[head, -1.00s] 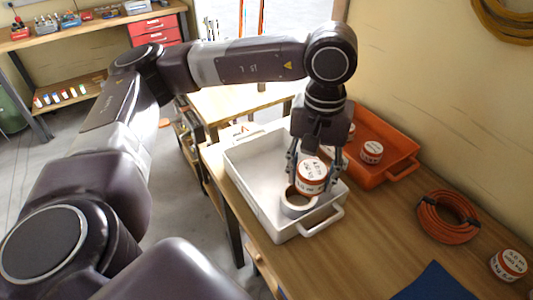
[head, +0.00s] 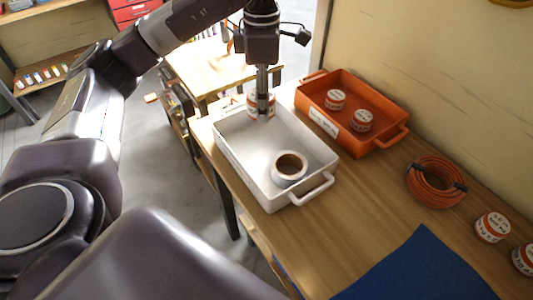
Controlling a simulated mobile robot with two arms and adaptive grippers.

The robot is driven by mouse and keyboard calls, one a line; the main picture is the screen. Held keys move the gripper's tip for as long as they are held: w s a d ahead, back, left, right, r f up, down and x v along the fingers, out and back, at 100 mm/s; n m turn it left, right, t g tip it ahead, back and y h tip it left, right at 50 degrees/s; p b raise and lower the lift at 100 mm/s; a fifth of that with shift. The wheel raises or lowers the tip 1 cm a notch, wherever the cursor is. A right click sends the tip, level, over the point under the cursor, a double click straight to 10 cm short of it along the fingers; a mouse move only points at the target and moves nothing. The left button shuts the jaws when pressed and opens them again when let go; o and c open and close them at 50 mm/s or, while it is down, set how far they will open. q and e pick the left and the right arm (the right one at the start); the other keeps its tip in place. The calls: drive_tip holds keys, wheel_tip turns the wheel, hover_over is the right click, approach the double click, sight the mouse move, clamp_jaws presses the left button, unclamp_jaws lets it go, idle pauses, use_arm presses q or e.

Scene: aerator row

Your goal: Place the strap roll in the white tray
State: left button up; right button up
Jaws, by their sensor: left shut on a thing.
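The white tray (head: 233,156) stands on the wooden workbench. A pale, ring-shaped roll (head: 290,168) with a brown inner core lies flat in its near end. My left gripper (head: 263,106) is at the far end of the tray, pointing down, shut on a red-and-white labelled roll (head: 254,106). The gripper's fingers hide part of this roll. I cannot tell whether it hangs above the tray or touches it. Labels do not show which roll is the strap roll. My right gripper is not in view.
An orange tray (head: 342,136) stands beside the white tray with two red-and-white rolls in it. An orange cable coil (head: 436,181), two more labelled rolls (head: 492,227) and a blue mat (head: 418,270) lie on the bench at right. Bare wood lies between.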

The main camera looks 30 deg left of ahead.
use_arm(q)
hover_over(264, 161)
wheel_tip(264, 161, down, 13)
drive_tip(key=shift+w+a+f+p, duration=0.1)
drive_tip(key=shift+a+p, duration=0.05)
drive_tip(key=shift+p, duration=0.25)
wheel_tip(264, 161, down, 4)
drive_tip(key=shift+f+p, duration=0.1)
drive_tip(key=shift+p, duration=0.3)
drive_tip(key=shift+f, duration=0.1)
drive_tip(key=shift+f+b, duration=0.2)
drive_tip(key=shift+b, duration=0.1)
drive_tip(key=o, duration=1.3)
drive_tip(key=shift+r, duration=0.1)
